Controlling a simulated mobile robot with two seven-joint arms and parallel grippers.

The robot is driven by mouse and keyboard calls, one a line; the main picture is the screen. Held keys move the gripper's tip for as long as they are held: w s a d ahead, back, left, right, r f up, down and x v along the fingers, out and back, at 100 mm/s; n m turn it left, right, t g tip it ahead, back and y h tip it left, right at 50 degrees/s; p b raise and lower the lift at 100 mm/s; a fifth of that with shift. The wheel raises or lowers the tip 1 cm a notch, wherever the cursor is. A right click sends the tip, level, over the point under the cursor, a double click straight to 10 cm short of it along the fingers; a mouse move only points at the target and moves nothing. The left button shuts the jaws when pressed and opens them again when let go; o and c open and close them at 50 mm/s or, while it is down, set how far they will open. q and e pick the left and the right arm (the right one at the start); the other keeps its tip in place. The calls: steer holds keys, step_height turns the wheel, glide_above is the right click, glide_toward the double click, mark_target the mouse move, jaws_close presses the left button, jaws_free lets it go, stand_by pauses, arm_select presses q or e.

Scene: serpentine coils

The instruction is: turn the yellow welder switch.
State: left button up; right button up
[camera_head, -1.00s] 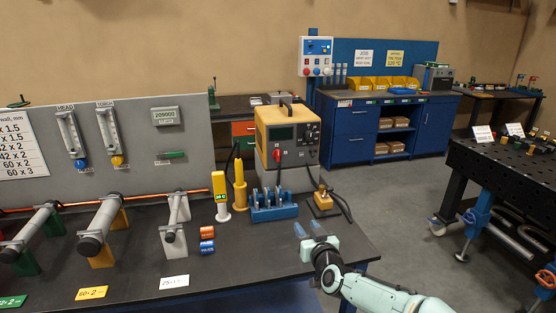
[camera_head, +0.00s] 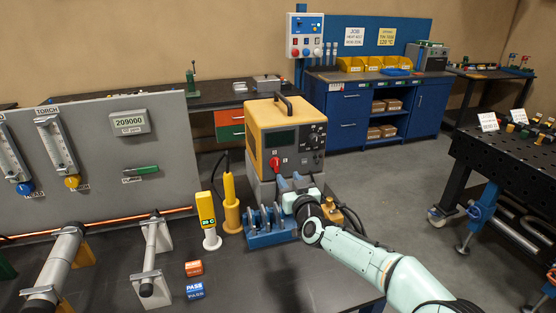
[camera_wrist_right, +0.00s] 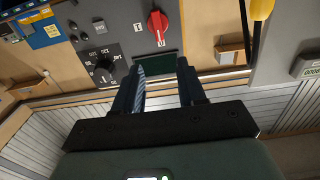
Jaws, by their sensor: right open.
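The yellow welder (camera_head: 262,117) stands on the bench with a grey front panel. A red rotary switch (camera_head: 275,163) sits low on that panel; it also shows in the right wrist view (camera_wrist_right: 157,22), beyond my fingertips. My right gripper (camera_head: 291,184) is in front of the welder's lower front, just below and right of the switch, and apart from it. In the right wrist view its two fingers (camera_wrist_right: 161,75) are spread with nothing between them, pointing at the panel near the dark display (camera_wrist_right: 158,64). My left gripper is not in view.
A black dial (camera_wrist_right: 103,70) is beside the switch.

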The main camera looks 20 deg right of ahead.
mark_target(277, 161)
steer(key=shift+w+a+p, duration=0.15)
steer(key=shift+w+p, duration=2.4)
steer(key=shift+w, duration=2.8)
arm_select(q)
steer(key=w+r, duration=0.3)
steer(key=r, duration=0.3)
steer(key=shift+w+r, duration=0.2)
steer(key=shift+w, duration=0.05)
arm_select(e)
jaws_close()
